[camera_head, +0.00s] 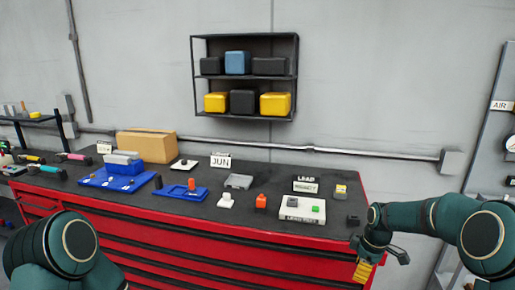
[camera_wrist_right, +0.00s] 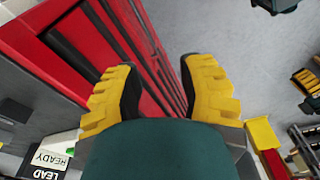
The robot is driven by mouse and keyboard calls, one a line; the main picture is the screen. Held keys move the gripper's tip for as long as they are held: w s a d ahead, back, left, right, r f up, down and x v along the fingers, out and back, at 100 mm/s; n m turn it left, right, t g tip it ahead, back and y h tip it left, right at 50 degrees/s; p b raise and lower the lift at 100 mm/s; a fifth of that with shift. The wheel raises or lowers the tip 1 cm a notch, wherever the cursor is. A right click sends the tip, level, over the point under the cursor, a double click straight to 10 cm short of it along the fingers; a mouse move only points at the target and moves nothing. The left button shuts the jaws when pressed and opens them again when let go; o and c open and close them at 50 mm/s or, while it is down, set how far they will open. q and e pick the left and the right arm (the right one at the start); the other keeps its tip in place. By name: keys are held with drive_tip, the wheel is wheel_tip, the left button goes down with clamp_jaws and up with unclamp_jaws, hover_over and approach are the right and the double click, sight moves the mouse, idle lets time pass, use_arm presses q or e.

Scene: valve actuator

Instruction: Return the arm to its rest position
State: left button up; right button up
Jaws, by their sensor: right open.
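My right gripper (camera_head: 382,264) hangs at the front right edge of the workbench, in front of the red drawers (camera_head: 230,255). In the right wrist view its yellow fingers (camera_wrist_right: 158,68) are apart, with nothing between them. My right arm (camera_head: 440,215) comes in from the right edge. My left arm (camera_head: 65,252) shows at the lower left. The left gripper is out of view.
On the dark bench top (camera_head: 335,180) lie a white board (camera_head: 302,214), an orange part (camera_head: 261,201), a blue tray (camera_head: 180,193) and a cardboard box (camera_head: 146,146). A small dark block (camera_head: 353,220) lies near my right arm. A shelf (camera_head: 245,75) hangs behind.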

drive_tip(key=s+a+f+m+y+b, duration=0.1)
drive_tip(key=s+a+f+m+b, duration=0.15)
drive_tip(key=s+a+f, duration=0.55)
drive_tip(key=s+a+f+m+y+b, duration=0.1)
drive_tip(key=s+a+f+m, duration=0.25)
drive_tip(key=a+f, duration=0.4)
drive_tip(key=s+a+f+m, duration=0.2)
drive_tip(key=s+f+m, duration=0.2)
drive_tip(key=s, duration=0.3)
drive_tip(key=s+a+f+m+t+b, duration=0.1)
drive_tip(key=s+a+f+m, duration=0.1)
drive_tip(key=s+f+m, duration=0.2)
drive_tip(key=s, duration=0.3)
drive_tip(key=shift+s+a+y+b, duration=0.2)
drive_tip(key=shift+y+b, duration=0.1)
drive_tip(key=shift+y, duration=0.1)
